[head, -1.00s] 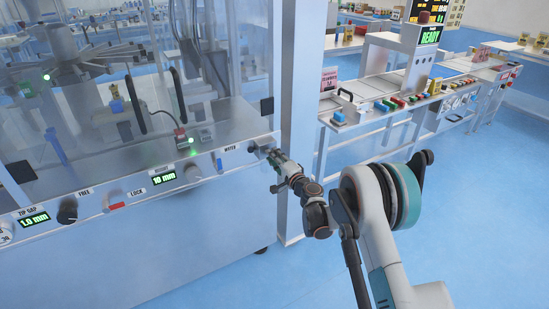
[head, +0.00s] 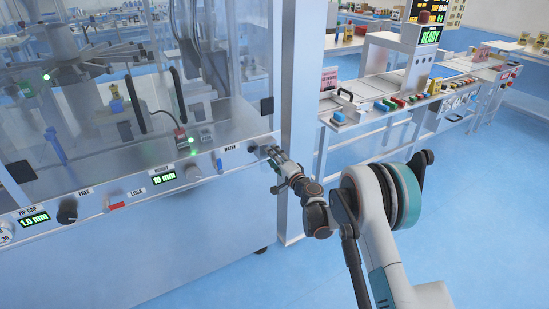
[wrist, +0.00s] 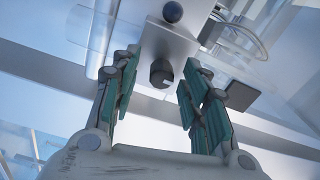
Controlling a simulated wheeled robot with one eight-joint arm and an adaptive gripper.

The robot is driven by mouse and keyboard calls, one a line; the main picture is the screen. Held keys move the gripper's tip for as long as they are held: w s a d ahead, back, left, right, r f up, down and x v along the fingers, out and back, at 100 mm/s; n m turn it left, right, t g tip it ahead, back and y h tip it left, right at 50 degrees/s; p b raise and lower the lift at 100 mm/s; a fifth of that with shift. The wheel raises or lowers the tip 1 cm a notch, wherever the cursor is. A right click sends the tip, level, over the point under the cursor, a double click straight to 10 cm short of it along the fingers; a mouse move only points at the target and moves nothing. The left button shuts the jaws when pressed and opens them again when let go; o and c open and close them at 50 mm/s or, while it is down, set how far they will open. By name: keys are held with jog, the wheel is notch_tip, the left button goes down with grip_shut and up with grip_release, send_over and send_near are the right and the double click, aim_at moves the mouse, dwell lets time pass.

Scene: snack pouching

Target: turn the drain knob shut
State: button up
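A dark round knob (wrist: 161,74) sits on a light metal panel in the wrist view. It lies ahead of and between the fingers, and gaps show to both sides. My gripper (wrist: 156,88) is open, its teal-padded fingers spread. In the head view my gripper (head: 274,158) is at the right end of the machine's front panel, close to a small knob (head: 253,149) beside the WATER label. No drain label is readable, and the knob's turn position cannot be told.
The front panel (head: 137,199) also carries a dark knob (head: 67,210), a red lock switch (head: 116,205), a pale knob (head: 193,173) and a blue switch (head: 219,162). A metal post (head: 291,120) stands just right of my gripper. Blue floor (head: 240,284) is open in front.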

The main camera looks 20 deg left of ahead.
jog(key=v, duration=1.2)
jog(key=shift+f, duration=0.1)
jog(key=s+d+r+n+g+h, duration=0.15)
jog(key=s+d+r, duration=0.25)
jog(key=d+r, duration=0.45)
jog(key=s+d+r+n+g+h, duration=0.1)
jog(key=s+d+r+n+h, duration=0.4)
jog(key=r, duration=0.7)
jog(key=s+d+f+g+h, duration=0.1)
jog(key=s+d+h, duration=0.6)
jog(key=s+d, duration=2)
jog(key=s+g, duration=0.1)
jog(key=s, duration=0.1)
jog(key=shift+s+d+f, duration=0.15)
jog(key=shift+s+d, duration=0.1)
jog(key=shift+d, duration=0.1)
